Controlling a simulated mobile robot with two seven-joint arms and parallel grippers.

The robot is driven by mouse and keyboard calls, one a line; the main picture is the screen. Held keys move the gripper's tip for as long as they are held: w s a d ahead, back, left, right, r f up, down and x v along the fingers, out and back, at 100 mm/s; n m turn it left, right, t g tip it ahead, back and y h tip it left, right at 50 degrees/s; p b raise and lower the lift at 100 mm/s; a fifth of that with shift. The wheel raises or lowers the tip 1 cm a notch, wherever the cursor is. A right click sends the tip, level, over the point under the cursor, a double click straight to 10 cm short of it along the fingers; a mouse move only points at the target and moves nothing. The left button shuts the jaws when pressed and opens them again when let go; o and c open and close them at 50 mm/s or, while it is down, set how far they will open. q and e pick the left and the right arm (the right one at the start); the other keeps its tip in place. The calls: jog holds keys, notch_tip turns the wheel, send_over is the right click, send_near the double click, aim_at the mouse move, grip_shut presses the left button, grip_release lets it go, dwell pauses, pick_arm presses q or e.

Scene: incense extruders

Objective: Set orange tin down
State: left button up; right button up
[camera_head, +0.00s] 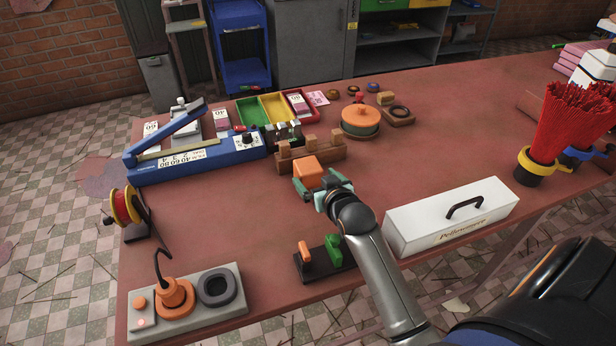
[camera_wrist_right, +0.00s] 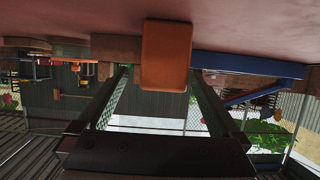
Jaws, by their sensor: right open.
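The orange tin (camera_head: 309,171) is a small box with its top showing in the head view, in front of the wooden rack. In the wrist view the orange tin (camera_wrist_right: 166,55) is upside down in the picture, its base at the table surface along the top. My right gripper (camera_head: 322,187) is just on the near side of the tin. It is open, and its fingers (camera_wrist_right: 160,85) spread to either side of the tin with a gap at the left one. Whether the right finger touches cannot be told. My left gripper is not in view.
A wooden rack (camera_head: 310,155) stands right behind the tin. A blue sealer (camera_head: 200,157) is to the left, an orange-lidded pot (camera_head: 360,121) behind right. A white toolbox (camera_head: 450,217) and a black stand (camera_head: 318,262) lie nearer. The red table (camera_head: 230,215) is bare left of the gripper.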

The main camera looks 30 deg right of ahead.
jog(key=x, duration=0.4)
jog(key=shift+w+a+f, duration=0.2)
jog(key=shift+w+f, duration=0.05)
jog(key=shift+w, duration=0.15)
jog(key=c, duration=1.5)
jog(key=shift+r, duration=0.1)
grip_shut()
jog(key=shift+r, duration=0.1)
